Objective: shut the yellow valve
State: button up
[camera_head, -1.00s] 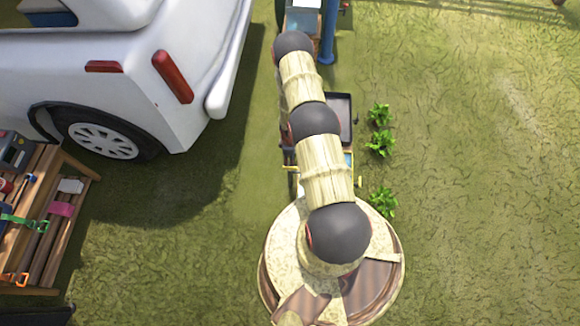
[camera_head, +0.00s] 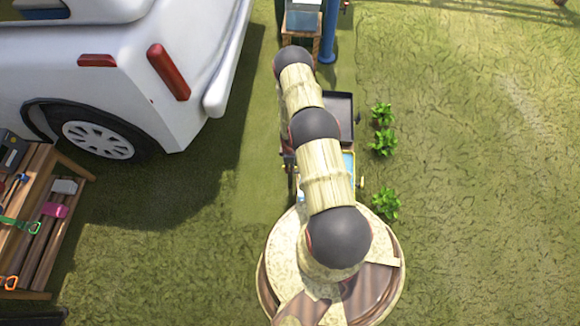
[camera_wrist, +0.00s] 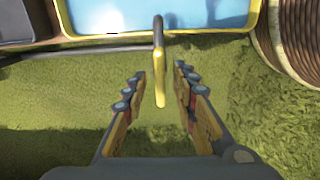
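A yellow lever-like piece (camera_wrist: 160,95), which looks like the yellow valve, hangs in the middle of the wrist view. Its upper part is a grey-black bar by the yellow-rimmed basin (camera_wrist: 170,38) of blue water. My gripper (camera_wrist: 160,76) is open, one finger on each side of the piece, with gaps showing on both sides. I cannot tell its exact depth between the fingers. In the head view my arm covers the gripper and much of the basin (camera_head: 348,158); a small yellow part (camera_head: 362,182) shows at its right.
A coiled brown hose or reel (camera_wrist: 290,40) stands right of the basin in the wrist view. A white vehicle (camera_head: 110,85) and a wooden bench with tools (camera_head: 40,250) are at left. Small plants (camera_head: 384,142) line the right side; open grass lies beyond.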

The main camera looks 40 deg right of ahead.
jog(key=shift+c, duration=0.9)
grip_shut()
jog(key=shift+m, duration=0.4)
jog(key=m+p, duration=0.1)
jog(key=m, duration=0.1)
jog(key=shift+m, duration=0.4)
jog(key=m, duration=0.3)
jog(key=shift+m, duration=0.3)
jog(key=m, duration=1)
jog(key=shift+m+b, duration=0.3)
jog(key=shift+m, duration=0.3)
